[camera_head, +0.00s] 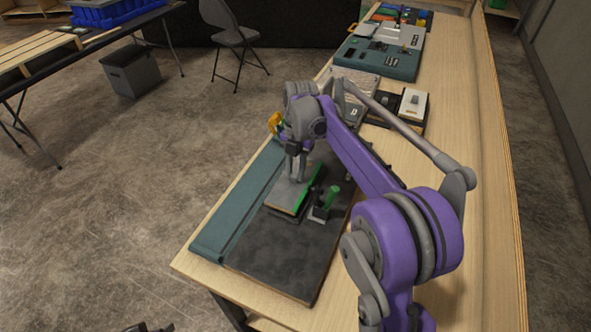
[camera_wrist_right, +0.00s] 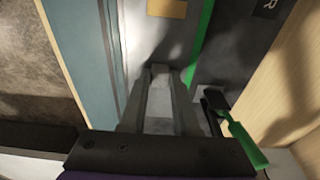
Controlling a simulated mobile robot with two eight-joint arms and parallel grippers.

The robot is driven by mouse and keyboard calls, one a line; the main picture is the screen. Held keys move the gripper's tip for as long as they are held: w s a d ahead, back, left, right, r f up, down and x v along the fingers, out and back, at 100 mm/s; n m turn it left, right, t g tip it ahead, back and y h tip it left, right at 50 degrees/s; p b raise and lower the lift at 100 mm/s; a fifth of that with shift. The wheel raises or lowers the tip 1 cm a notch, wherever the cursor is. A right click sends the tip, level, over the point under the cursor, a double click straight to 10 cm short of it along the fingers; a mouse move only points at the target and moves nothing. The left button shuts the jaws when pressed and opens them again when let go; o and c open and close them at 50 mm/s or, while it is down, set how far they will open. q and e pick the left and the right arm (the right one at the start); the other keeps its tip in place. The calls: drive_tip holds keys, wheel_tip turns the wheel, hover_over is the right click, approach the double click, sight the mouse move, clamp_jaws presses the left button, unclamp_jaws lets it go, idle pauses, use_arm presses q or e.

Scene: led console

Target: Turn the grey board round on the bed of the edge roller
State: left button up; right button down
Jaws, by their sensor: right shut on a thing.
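The grey board (camera_head: 288,196), with a green strip (camera_head: 309,188) along its right long edge, lies on the bed of the edge roller. My right gripper (camera_head: 293,180) reaches down over it from above and is shut on the board; its exact hold is hard to see in the head view. In the right wrist view the fingers (camera_wrist_right: 160,80) point along the board's grey face, with the green edge (camera_wrist_right: 203,45) to their right. The edge roller's green handle (camera_head: 332,196) stands on a small black block just right of the board. A dark piece at the bottom edge may be my left gripper (camera_head: 148,328).
A dark mat (camera_head: 285,258) lies under the roller, with a teal rail (camera_head: 232,215) along the bench's left edge. The wooden bench (camera_head: 455,120) is bare to the right. A teal panel (camera_head: 375,62) and a black tray with a white block (camera_head: 412,104) stand farther back.

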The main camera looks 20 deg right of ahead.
drive_tip(key=shift+f+b, duration=0.3)
drive_tip(key=shift+f, duration=0.4)
idle(0.5)
drive_tip(key=c, duration=0.6)
unclamp_jaws()
drive_tip(key=r, duration=0.7)
drive_tip(key=d+r+p, duration=0.1)
drive_tip(key=r, duration=0.2)
drive_tip(key=shift+w+r, duration=0.35)
drive_tip(key=shift+w, duration=0.05)
